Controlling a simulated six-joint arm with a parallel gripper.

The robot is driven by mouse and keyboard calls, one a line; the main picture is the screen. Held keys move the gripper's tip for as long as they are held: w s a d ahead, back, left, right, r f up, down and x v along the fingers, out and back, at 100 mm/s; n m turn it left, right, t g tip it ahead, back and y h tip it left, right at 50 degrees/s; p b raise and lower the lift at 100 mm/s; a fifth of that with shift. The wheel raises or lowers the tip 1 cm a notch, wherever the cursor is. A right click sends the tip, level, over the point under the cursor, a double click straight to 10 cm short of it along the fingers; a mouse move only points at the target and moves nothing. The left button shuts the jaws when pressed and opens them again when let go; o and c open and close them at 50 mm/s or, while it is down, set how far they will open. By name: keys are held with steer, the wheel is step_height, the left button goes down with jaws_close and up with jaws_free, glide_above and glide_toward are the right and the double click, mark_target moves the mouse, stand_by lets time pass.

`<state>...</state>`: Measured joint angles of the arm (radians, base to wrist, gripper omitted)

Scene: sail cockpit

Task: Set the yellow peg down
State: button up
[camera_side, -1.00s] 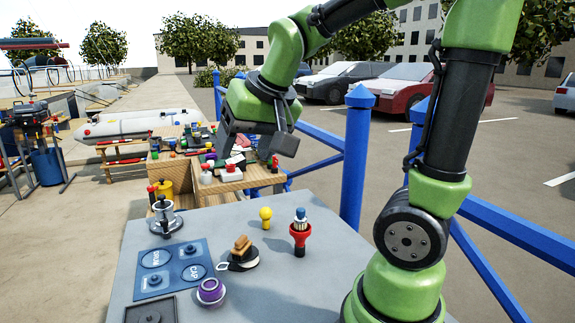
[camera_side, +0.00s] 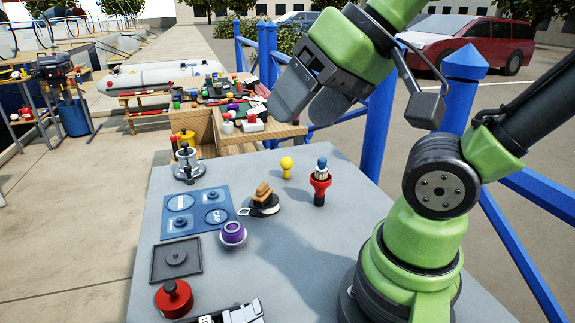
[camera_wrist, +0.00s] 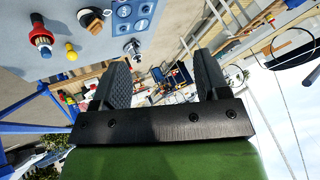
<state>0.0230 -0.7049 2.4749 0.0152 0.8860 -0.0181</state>
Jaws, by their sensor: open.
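The yellow peg (camera_side: 286,167) stands upright on the grey table (camera_side: 300,262), left of a red holder. It also shows small in the wrist view (camera_wrist: 71,50). My gripper (camera_side: 292,112) is raised above and behind the peg, apart from it. Its two fingers are spread, with nothing between them in the wrist view (camera_wrist: 160,75).
The red holder with a blue-topped item (camera_side: 320,183) stands right of the peg. A blue fence post (camera_side: 378,125) rises behind.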

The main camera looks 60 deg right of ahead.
steer(key=w+d+m+h, duration=0.1)
steer(key=w+d, duration=0.4)
steer(key=w, duration=0.3)
steer(key=m+g+h, duration=0.3)
steer(key=m, duration=0.2)
glide_toward(289, 160)
steer(key=f, duration=0.2)
steer(key=shift+n, duration=0.3)
steer(key=w+f, duration=0.1)
steer(key=w+d+f, duration=0.1)
steer(key=f, duration=0.1)
steer(key=shift+w+f, duration=0.1)
steer(key=shift+x, duration=3.2)
steer(key=c, duration=1)
steer(key=shift+c, duration=0.3)
